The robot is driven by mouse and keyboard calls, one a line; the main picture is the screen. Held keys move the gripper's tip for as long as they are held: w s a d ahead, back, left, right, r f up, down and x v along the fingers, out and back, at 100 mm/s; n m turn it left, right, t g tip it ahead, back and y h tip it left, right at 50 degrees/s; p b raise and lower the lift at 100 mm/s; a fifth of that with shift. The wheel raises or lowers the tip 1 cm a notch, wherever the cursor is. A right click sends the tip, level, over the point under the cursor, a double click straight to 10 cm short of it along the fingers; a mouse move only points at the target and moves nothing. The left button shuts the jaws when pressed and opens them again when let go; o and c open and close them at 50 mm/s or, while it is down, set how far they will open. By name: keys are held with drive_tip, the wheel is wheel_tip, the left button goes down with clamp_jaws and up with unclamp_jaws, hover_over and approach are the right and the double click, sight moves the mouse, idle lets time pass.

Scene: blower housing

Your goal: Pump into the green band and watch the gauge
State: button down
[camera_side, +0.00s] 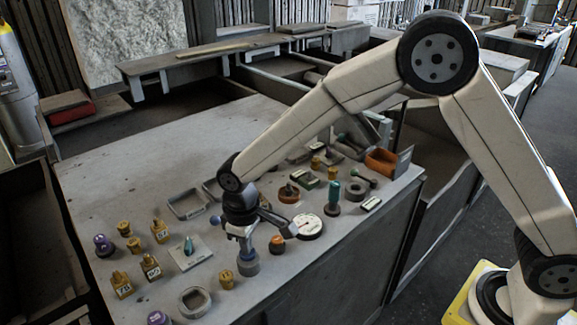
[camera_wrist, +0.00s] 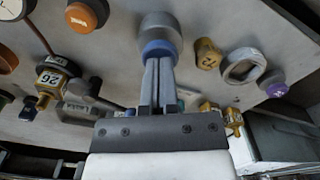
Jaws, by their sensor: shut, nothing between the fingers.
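A round white gauge (camera_side: 308,226) lies on the bench right of my gripper; part of its face shows at the top left corner of the wrist view (camera_wrist: 12,8). Its reading and any green band are too small or cut off to tell. A grey cylinder with a blue collar (camera_wrist: 160,28), possibly the pump's plunger, stands directly ahead of my fingertips; it also shows in the side view (camera_side: 248,266). My gripper (camera_wrist: 158,62) is shut and empty, its fingertips at the blue collar. I cannot tell whether they touch it. In the side view my gripper (camera_side: 246,252) points down over the cylinder.
An orange-capped knob (camera_side: 277,244) stands close to the right. A yellow peg (camera_side: 226,279) and a grey ring (camera_side: 195,300) stand to the left. Trays, tagged yellow parts and an orange bin (camera_side: 381,161) crowd the bench. The bench's left rear is clear.

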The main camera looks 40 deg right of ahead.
drive_tip(key=shift+f, duration=0.45)
drive_tip(key=shift+r, duration=1.25)
drive_tip(key=shift+f, duration=0.4)
idle(0.6)
drive_tip(key=shift+f, duration=0.85)
drive_tip(key=shift+r, duration=1.25)
drive_tip(key=shift+f, duration=0.35)
idle(0.5)
